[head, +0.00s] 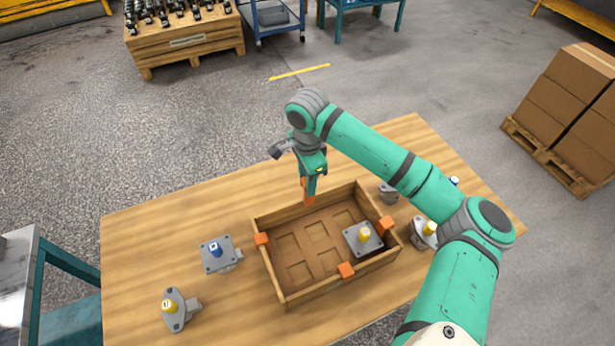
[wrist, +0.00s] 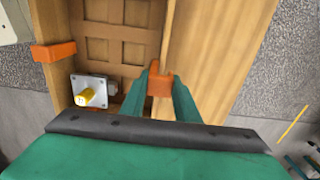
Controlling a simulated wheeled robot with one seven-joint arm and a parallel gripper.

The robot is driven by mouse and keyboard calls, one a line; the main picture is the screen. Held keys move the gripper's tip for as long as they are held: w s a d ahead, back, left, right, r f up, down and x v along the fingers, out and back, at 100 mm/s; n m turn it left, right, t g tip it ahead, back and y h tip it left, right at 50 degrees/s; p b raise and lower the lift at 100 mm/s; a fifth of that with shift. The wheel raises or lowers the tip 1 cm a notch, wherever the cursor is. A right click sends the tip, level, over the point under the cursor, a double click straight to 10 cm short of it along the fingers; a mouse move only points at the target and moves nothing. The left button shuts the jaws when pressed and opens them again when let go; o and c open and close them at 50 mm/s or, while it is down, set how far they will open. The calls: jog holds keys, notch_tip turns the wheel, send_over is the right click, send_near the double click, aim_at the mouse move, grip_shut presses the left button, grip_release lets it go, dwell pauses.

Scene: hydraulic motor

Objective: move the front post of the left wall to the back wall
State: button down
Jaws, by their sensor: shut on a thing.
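The open wooden crate (head: 330,283) stands on the table, with orange posts on its walls. One post (head: 262,240) is on the left wall, one (head: 346,270) on the front wall and one (head: 386,223) on the right wall. My gripper (head: 308,192) points down at the back wall, shut on another orange post (head: 309,199). In the wrist view my gripper (wrist: 161,82) has this post (wrist: 159,84) between its fingers, at the back wall's top edge. I cannot tell whether it is fully seated. The front-wall post (wrist: 53,51) shows there too.
A grey part with a yellow cap (head: 363,238) lies in the crate at right; the other recesses look empty. A blue-capped part (head: 216,253) and a yellow-capped part (head: 174,308) lie left of the crate. More parts (head: 424,232) lie on the right, partly behind my arm.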

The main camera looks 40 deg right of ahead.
jog(key=shift+f, duration=3.25)
jog(key=shift+f, duration=0.6)
jog(key=c, duration=1.3)
grip_release()
notch_tip(320, 180, up, 11)
jog(key=shift+f, duration=0.1)
